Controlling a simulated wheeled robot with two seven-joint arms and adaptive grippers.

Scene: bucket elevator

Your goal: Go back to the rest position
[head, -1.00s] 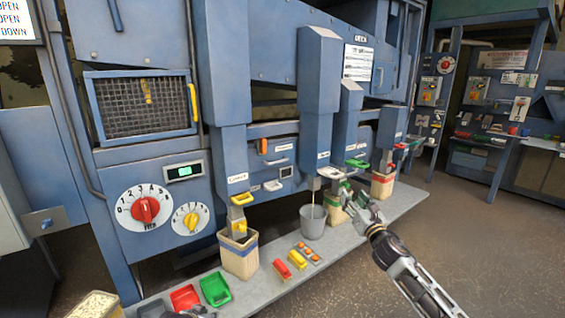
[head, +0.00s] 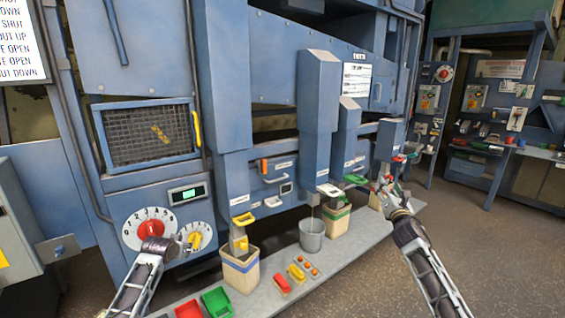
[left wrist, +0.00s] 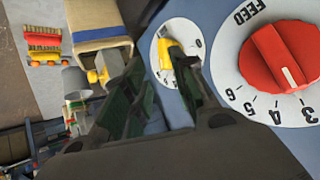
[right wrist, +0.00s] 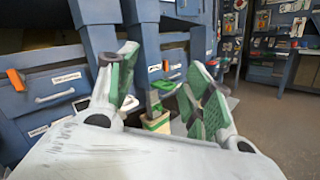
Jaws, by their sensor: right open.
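My left gripper (head: 180,242) is in front of the lower edge of the red-knobbed feed dial (head: 150,227) and beside the smaller yellow-knobbed dial (head: 195,239). In the left wrist view its fingers (left wrist: 162,75) are apart, with the yellow knob (left wrist: 170,52) seen beyond their tips; contact cannot be told. My right gripper (head: 387,188) is above the far end of the shelf, in front of the red-handled chute. In the right wrist view its green-padded fingers (right wrist: 160,85) are spread and empty, with a green-banded sack (right wrist: 157,122) seen beyond the gap.
Open floor (head: 500,250) lies to the right.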

